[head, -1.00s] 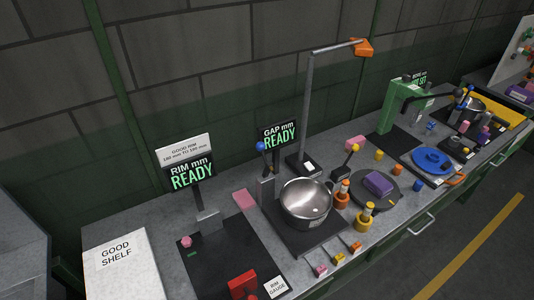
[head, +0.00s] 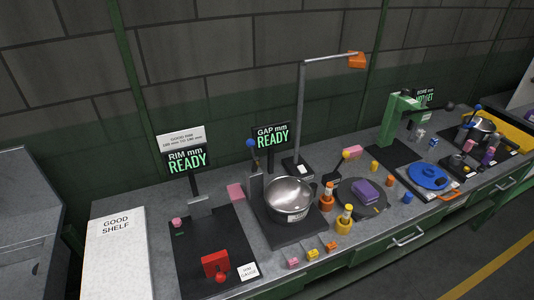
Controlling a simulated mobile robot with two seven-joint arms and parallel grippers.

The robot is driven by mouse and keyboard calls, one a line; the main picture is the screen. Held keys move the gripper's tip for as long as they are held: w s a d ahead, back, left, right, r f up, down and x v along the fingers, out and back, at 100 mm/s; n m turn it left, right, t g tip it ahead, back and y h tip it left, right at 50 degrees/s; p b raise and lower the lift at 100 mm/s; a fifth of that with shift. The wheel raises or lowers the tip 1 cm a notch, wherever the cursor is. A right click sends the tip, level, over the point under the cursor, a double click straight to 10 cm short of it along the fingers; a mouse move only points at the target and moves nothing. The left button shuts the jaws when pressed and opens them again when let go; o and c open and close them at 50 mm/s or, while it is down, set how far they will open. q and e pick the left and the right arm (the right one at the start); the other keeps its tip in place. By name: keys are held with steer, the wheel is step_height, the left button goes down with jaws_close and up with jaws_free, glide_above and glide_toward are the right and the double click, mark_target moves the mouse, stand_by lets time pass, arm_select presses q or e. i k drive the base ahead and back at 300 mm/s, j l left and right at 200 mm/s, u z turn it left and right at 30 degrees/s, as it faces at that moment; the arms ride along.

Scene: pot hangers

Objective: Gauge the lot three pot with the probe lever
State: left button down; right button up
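A shiny silver pot (head: 290,193) stands upright on the dark plate (head: 280,231) of the gap station. A small pale label is on its front, too small to read. A lever with a blue knob (head: 250,143) stands at the plate's back left, beside the pot. The gap display (head: 272,136) behind it reads "GAP mm READY". Neither of my grippers is in view.
The rim gauge (head: 214,252), with a red block (head: 214,264), reads READY at left, beside the white good shelf (head: 118,260). Orange and yellow pieces and a dark disc with a purple block (head: 367,190) lie right of the pot. A green press (head: 400,120) stands farther right.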

mark_target(250, 142)
steer(key=l, duration=0.55)
steer(key=i+l+u, duration=0.15)
steer(key=l, duration=0.35)
steer(key=i+l, duration=0.15)
steer(key=l, duration=0.2)
steer(key=i+l+u, duration=0.1)
steer(key=l, duration=0.25)
steer(key=i+l, duration=0.15)
steer(key=l, duration=0.2)
steer(key=i+l, duration=0.25)
steer(key=l+u, duration=0.05)
steer(key=l, duration=0.05)
